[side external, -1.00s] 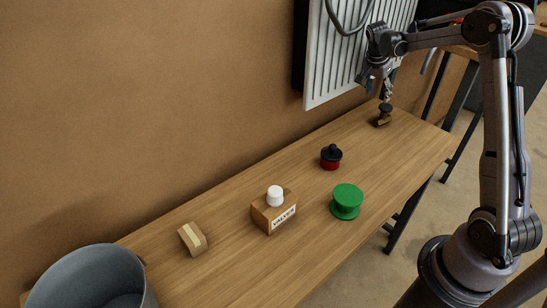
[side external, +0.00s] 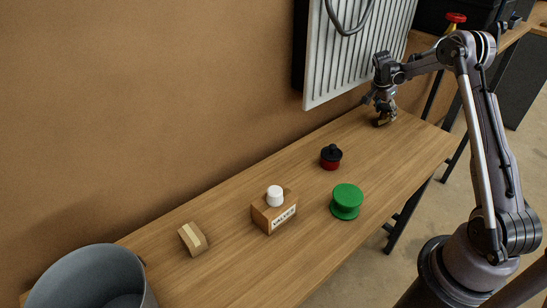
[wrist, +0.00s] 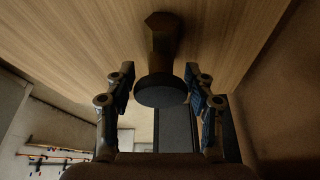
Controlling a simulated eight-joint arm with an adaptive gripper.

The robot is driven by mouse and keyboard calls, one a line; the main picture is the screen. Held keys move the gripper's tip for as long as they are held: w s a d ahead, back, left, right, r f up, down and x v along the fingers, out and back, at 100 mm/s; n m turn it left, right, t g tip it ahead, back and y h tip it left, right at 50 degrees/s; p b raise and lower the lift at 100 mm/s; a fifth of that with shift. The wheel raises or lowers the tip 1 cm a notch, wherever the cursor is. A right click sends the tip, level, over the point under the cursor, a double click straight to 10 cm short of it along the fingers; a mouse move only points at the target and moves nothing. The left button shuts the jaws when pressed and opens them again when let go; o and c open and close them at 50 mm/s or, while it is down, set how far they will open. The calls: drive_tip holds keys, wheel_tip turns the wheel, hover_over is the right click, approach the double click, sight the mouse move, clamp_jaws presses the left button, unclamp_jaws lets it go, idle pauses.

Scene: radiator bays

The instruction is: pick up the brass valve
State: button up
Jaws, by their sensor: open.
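The brass valve (side external: 380,122) stands near the far right end of the wooden bench. In the side view my gripper (side external: 382,110) is lowered over it and hides most of it. In the wrist view the valve's dark round knob (wrist: 160,92) and its brass body (wrist: 163,42) show between the two fingers of my gripper (wrist: 160,88). The fingers are open, one on each side of the knob, with a gap on both sides. I see no contact with the valve.
A black-and-red knob (side external: 331,156), a green spool-shaped piece (side external: 346,201), a wooden block labelled VALVES with a white cap (side external: 273,210), a small cardboard box (side external: 192,239) and a grey bucket (side external: 95,275) stand along the bench (side external: 240,270). A white radiator (side external: 355,50) hangs behind.

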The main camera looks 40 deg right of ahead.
sight(386, 115)
drive_tip(key=shift+x, duration=1.5)
drive_tip(key=shift+d, duration=0.1)
drive_tip(key=shift+r, duration=0.1)
clamp_jaws()
